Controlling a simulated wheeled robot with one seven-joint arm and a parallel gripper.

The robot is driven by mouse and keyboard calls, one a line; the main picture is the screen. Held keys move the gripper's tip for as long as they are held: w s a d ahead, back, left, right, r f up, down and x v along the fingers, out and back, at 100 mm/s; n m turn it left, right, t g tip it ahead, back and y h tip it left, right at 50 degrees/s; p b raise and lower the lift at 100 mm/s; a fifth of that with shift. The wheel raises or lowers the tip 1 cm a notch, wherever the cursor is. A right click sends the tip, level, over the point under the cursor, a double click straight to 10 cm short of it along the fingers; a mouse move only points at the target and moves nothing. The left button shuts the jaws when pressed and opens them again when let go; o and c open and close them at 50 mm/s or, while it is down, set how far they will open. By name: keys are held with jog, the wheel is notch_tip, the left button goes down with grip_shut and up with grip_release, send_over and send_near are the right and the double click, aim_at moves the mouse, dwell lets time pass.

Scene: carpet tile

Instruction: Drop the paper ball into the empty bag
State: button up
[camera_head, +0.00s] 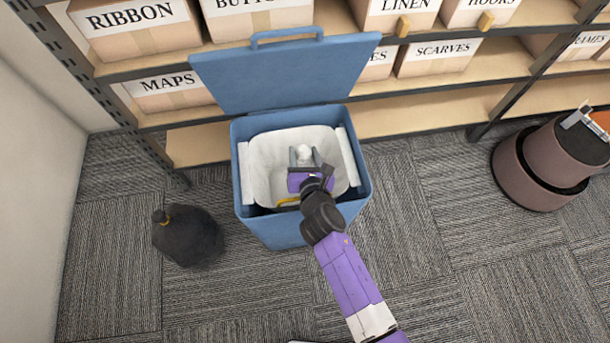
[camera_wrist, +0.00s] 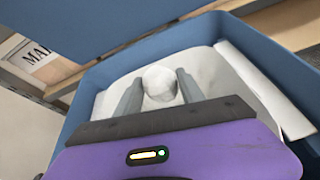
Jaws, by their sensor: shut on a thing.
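A white paper ball (camera_wrist: 160,83) is held between the grey fingers of my gripper (camera_wrist: 160,88). In the head view the ball (camera_head: 304,152) and my gripper (camera_head: 303,157) are over the open mouth of a white bag (camera_head: 268,160). The bag lines a blue bin (camera_head: 268,230), its edges folded over the bin's sides, and it also shows in the wrist view (camera_wrist: 228,72). The bin's blue lid (camera_head: 283,75) stands open at the back. My gripper hides part of the bag's inside; a yellow strip (camera_head: 287,201) shows at its near edge.
A tied dark bag (camera_head: 188,236) sits on the carpet left of the bin. Shelves with labelled boxes (camera_head: 436,57) stand behind. A round brownish thing (camera_head: 530,165) is at the right. Carpet is clear in front and to the right of the bin.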

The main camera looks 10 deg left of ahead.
jog(key=o, duration=1.4)
jog(key=shift+c, duration=0.2)
jog(key=shift+s, duration=0.1)
jog(key=p+v, duration=0.2)
jog(key=v, duration=0.5)
jog(key=shift+s+d+r+p, duration=0.1)
jog(key=shift+s+r+p, duration=0.05)
jog(key=shift+s+p, duration=0.2)
